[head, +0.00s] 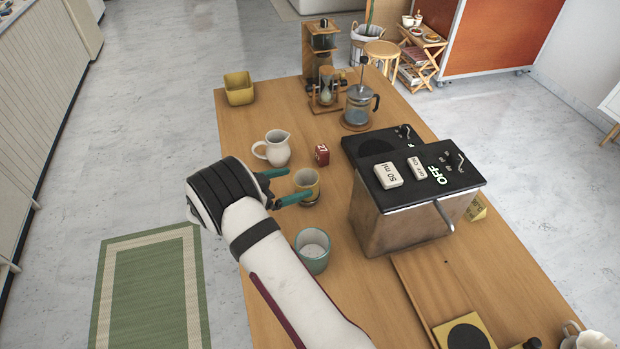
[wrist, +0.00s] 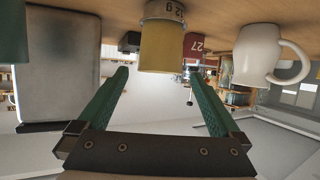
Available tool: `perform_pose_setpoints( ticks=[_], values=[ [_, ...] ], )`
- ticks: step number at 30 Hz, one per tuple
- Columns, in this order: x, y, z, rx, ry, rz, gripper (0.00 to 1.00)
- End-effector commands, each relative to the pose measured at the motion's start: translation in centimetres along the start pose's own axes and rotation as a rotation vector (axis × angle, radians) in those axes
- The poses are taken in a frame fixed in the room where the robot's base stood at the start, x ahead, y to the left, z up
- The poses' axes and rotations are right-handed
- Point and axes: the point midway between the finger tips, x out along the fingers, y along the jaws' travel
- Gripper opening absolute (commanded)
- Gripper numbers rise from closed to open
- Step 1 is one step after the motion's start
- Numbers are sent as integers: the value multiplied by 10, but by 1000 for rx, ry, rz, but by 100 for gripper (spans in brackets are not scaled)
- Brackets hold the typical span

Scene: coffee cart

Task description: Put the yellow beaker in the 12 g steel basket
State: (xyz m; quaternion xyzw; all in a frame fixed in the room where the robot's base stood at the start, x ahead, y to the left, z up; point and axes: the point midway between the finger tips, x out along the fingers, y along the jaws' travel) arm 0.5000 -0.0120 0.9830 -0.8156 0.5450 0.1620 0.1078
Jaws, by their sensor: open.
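The yellow beaker (head: 308,179) stands on the table in front of my gripper (head: 297,184). In the wrist view, which is upside down, the yellow beaker (wrist: 162,46) shows with a pale steel band marked "12 g" (wrist: 165,11) around its table end. This looks like the 12 g basket, with the beaker's lower end in it; its inside is hidden. My gripper is open and empty, its teal fingers (wrist: 160,72) spread to either side of the beaker. Gaps show between each finger and the beaker in the wrist view.
A teal cup (head: 312,250) stands nearer, by my arm. A black-topped steel machine (head: 410,215) is close on the right. A yellow square container (head: 239,89) sits at the far left.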

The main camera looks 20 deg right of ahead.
Motion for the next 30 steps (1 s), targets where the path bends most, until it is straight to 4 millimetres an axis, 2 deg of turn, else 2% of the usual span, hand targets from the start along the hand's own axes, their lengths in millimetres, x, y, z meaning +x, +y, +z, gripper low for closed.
perform_pose_setpoints(
  ticks=[1, 4, 9, 11, 14, 15, 17, 18, 19, 20, 21, 22, 23, 24, 27, 30],
  values=[
    [-11, 0, 0, 0, -1, -3, 100],
    [-26, 0, 0, 0, 0, -2, 100],
    [-34, 0, 0, 1, -1, 0, 100],
    [-34, -5, -6, 24, -15, -29, 100],
    [-41, -41, -44, 154, -122, -234, 100],
    [-52, -60, -67, 212, -200, -371, 100],
    [-82, -78, -101, 253, -346, -597, 100],
    [-109, -77, -118, 239, -454, -735, 100],
    [-131, -69, -126, 205, -537, -825, 100],
    [-153, -54, -130, 157, -620, -897, 100],
    [-179, -23, -130, 69, -731, -966, 100],
    [-196, 7, -126, -10, -812, -992, 100],
    [-209, 42, -119, -93, -890, -996, 100],
    [-221, 92, -108, -205, -982, -967, 100],
    [-229, 204, -83, -411, -1141, -802, 100],
    [-228, 280, -69, -513, -1221, -627, 100]
  ],
)
